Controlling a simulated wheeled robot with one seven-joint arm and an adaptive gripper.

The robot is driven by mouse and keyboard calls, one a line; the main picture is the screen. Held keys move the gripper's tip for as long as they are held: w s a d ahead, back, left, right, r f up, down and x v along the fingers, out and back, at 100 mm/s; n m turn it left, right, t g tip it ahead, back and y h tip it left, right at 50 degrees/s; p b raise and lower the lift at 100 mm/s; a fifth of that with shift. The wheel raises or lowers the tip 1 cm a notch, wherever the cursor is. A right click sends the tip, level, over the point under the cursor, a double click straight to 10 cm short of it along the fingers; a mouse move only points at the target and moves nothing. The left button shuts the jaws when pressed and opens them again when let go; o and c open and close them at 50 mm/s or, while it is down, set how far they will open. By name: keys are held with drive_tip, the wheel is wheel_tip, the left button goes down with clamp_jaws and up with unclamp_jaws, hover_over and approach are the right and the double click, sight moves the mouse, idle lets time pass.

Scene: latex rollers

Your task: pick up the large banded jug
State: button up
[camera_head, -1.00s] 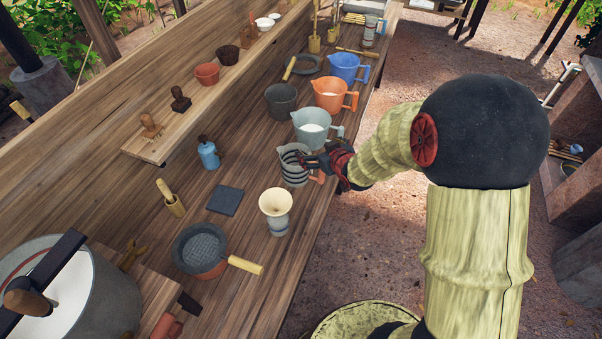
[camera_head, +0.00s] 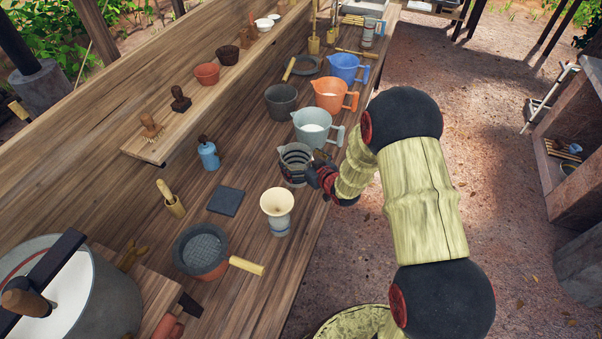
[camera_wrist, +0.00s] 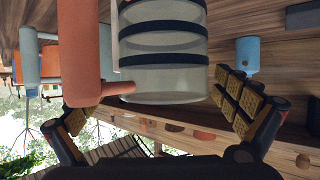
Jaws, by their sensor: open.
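The banded jug (camera_head: 295,166) is pale grey and translucent with dark bands. It stands upright near the right edge of the workbench. My gripper (camera_head: 318,174) is at the jug's right side in the head view and hides the handle there. In the wrist view my gripper (camera_wrist: 155,106) is open, its fingers apart to left and right, with jug and handle seen between them. I cannot tell whether they touch.
A grey-blue jug (camera_head: 313,130) stands close behind the banded one, then an orange jug (camera_head: 330,95) and a blue jug (camera_head: 345,68). A cream cup (camera_head: 277,212) stands in front. A blue bottle (camera_head: 208,154) and dark slab (camera_head: 226,201) are to the left.

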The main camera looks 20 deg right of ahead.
sight(289, 153)
drive_tip(key=x, duration=0.2)
drive_tip(key=b+x, duration=0.1)
drive_tip(key=x, duration=0.1)
drive_tip(key=shift+a+f, duration=0.3)
drive_tip(key=shift+w+f, duration=0.1)
drive_tip(key=shift+w, duration=0.25)
drive_tip(key=shift+c, duration=0.3)
drive_tip(key=c, duration=1.8)
drive_tip(key=shift+c, duration=0.2)
